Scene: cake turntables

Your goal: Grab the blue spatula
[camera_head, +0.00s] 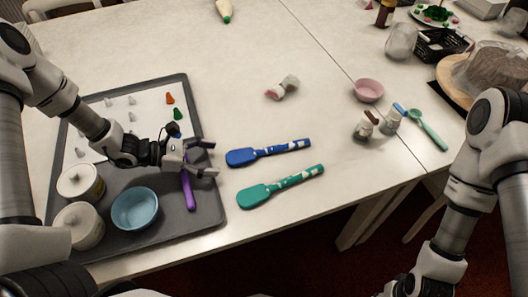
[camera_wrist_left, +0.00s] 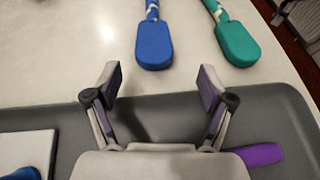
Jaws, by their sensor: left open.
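The blue spatula (camera_head: 268,152) lies flat on the white table, right of the grey tray, its head toward the tray and its patterned handle pointing right. In the left wrist view its blue head (camera_wrist_left: 153,45) lies beyond the fingertips, roughly centred between them. My left gripper (camera_head: 212,158) is open and empty above the tray's right edge, apart from the spatula. The open fingers also show in the left wrist view (camera_wrist_left: 160,82). My right arm is at the right of the head view; its gripper is out of the picture.
A teal spatula (camera_head: 280,187) lies just in front of the blue one. A purple-handled tool (camera_head: 188,190) lies on the grey tray (camera_head: 210,212) under my gripper, with a blue bowl (camera_head: 135,209) and white jars (camera_head: 80,182). Table behind the spatula is mostly clear.

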